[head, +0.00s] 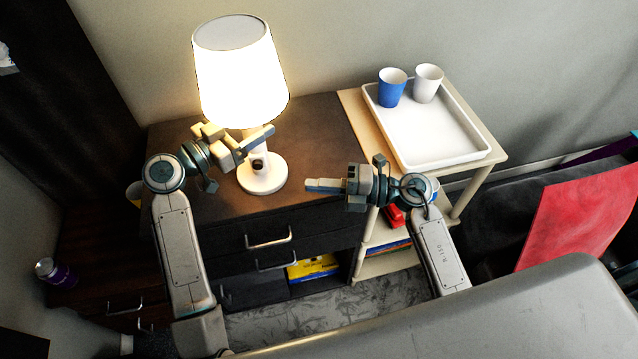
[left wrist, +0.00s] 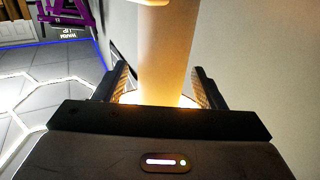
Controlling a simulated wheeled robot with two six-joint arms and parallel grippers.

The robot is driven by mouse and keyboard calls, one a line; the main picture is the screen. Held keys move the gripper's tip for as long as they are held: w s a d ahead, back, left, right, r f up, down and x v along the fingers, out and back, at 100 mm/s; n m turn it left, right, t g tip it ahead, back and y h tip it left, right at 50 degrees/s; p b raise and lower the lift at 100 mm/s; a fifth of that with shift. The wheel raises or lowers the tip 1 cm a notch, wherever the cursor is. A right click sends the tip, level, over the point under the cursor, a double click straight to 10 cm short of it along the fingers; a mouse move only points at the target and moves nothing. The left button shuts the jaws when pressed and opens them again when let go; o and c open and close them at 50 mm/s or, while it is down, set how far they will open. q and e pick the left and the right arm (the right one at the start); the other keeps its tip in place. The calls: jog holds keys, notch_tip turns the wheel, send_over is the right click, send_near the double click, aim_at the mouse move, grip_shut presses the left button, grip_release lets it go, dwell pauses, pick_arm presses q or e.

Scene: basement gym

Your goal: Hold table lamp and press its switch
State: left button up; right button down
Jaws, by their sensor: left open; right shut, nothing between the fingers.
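The table lamp (head: 240,75) stands upright on the dark dresser, and its white shade glows. Its round white base (head: 262,176) carries a small dark switch (head: 258,165) on the near side of the stem. My left gripper (head: 236,140) is open with its fingers on either side of the lamp stem, just under the shade. In the left wrist view the stem (left wrist: 165,60) stands between the two open fingers (left wrist: 160,90); whether either touches it I cannot tell. My right gripper (head: 312,186) is shut and empty, to the right of the base and apart from it.
The dresser top (head: 320,120) is bare around the lamp. A light side cart to the right holds a white tray (head: 430,130) with a blue cup (head: 391,88) and a white cup (head: 427,84). A purple bottle (head: 55,272) stands at the far left.

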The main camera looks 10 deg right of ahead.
pick_arm(q)
jog(key=v, duration=1.2)
